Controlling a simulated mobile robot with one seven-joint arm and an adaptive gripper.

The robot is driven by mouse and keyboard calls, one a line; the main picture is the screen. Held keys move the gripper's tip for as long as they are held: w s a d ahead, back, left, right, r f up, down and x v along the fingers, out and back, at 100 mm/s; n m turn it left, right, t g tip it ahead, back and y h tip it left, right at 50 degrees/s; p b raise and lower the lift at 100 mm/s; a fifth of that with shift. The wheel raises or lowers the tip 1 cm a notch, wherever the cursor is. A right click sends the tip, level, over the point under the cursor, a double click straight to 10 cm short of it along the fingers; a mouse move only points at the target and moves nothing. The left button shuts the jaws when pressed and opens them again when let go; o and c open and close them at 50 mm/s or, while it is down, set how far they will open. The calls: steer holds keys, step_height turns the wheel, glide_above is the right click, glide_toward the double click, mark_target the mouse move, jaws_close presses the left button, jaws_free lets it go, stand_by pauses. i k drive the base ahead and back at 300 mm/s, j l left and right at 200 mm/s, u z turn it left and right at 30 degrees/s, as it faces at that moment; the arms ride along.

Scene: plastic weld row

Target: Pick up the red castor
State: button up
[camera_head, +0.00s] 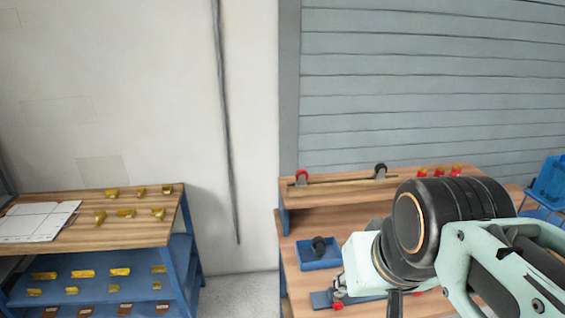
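A red castor (302,176) stands at the left end of the raised shelf on the right-hand workbench, its red wheel uppermost on a grey mount. Another red round part (338,306) shows low on the bench beside my arm, partly hidden; I cannot tell if it is also a castor. My arm fills the lower right, in front of the bench and well apart from the castor on the shelf. A dark piece (395,303) below my wrist may be part of my gripper; its fingers cannot be made out.
A black castor (380,170) stands farther right on the raised shelf (340,187), with several small red and yellow parts (438,171) beyond it. A blue tray (320,262) holding a dark part is on the lower bench top. A left table (150,232) carries yellow parts.

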mark_target(302, 175)
steer(key=j+z, duration=0.1)
steer(key=j, duration=0.25)
steer(key=k+j+z, duration=0.1)
steer(key=j, duration=0.3)
steer(key=j+z, duration=0.2)
steer(key=j, duration=0.55)
steer(key=i+j+z, duration=0.1)
steer(key=j, duration=0.25)
steer(key=j+z, duration=0.1)
steer(key=j, duration=0.3)
steer(key=i+j+z, duration=0.3)
steer(key=i+j, duration=0.35)
steer(key=i+z, duration=0.15)
steer(key=i, duration=0.45)
steer(key=i+j, duration=0.25)
steer(key=i, duration=0.1)
